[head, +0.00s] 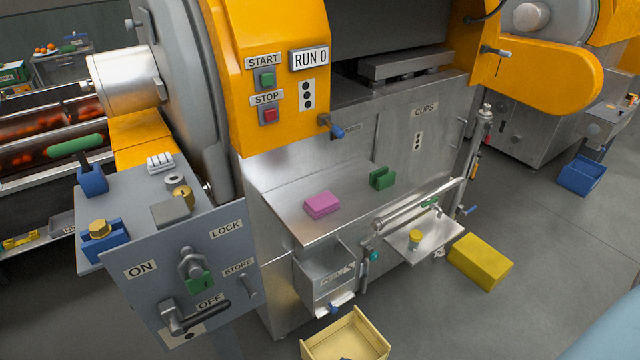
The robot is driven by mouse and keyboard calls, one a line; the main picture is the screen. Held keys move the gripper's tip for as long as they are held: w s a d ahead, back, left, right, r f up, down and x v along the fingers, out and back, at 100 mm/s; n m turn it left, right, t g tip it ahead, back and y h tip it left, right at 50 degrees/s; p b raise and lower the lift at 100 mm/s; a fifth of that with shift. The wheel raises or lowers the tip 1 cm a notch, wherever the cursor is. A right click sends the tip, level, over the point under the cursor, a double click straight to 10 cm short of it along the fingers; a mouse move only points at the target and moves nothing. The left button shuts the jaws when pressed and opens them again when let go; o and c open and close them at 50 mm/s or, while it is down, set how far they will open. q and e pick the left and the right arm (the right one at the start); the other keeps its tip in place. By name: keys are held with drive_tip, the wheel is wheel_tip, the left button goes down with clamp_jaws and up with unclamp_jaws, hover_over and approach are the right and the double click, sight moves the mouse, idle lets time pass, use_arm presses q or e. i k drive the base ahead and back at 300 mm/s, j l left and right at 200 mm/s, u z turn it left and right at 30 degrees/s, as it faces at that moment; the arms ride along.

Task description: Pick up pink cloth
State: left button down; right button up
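The pink cloth (322,205) is a small folded block. It lies flat on the metal shelf (290,223) at the front of the extractor, left of a green block-like piece (382,178) with a notch. The cloth is fully visible and nothing touches it from above. Neither of my grippers shows in the head view.
Left of the shelf stands a grey control panel (200,232) with a lever and a green lock. A metal drawer box (325,285) sits below the shelf, a small side tray (412,252) to its right. A pale yellow bin (378,340) and yellow block (480,262) stand on the floor.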

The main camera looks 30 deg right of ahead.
sight(323, 203)
drive_tip(key=l+z, duration=0.15)
drive_tip(key=z, duration=0.8)
drive_tip(key=i+l+u, duration=0.1)
drive_tip(key=l+u, duration=0.3)
drive_tip(key=i+l+u, duration=0.1)
drive_tip(key=l+u, duration=0.5)
drive_tip(key=l, duration=0.95)
drive_tip(key=k+l+u, duration=0.15)
drive_tip(key=l, duration=0.9)
drive_tip(key=i, duration=0.05)
